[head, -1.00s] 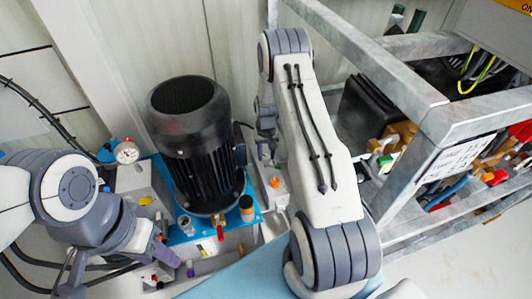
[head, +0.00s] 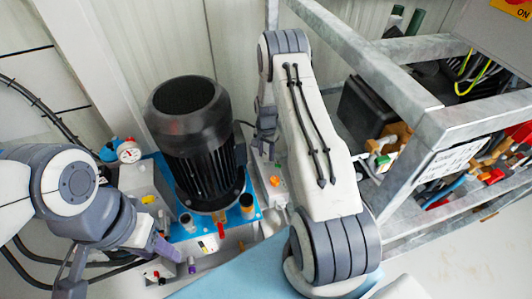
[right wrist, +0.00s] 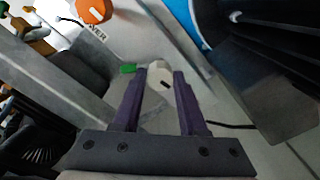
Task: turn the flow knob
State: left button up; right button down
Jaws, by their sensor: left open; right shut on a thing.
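A cream knob (right wrist: 159,76) with a dark mark sits between the two purple fingers of my right gripper (right wrist: 160,84) in the right wrist view. It looks like the flow knob; no label for it is readable. The right gripper is shut on it, with a finger on each side. My left gripper (head: 118,272) is open at the lower left of the head view, with one purple finger near the small coloured knobs.
An orange knob (right wrist: 94,10) with partly readable lettering sits near the held knob; it also shows in the head view (head: 274,181). A black motor (head: 190,145) stands between my arms. A metal frame (head: 440,125) is on the right. A gauge (head: 130,151) is near my left arm.

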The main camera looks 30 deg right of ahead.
aim_at(266, 155)
dwell(0.5)
jog(key=shift+c, duration=2.2)
grip_release()
jog(key=shift+r, duration=0.1)
notch_tip(266, 155, up, 10)
jog(key=p, duration=0.1)
jog(key=shift+r, duration=0.2)
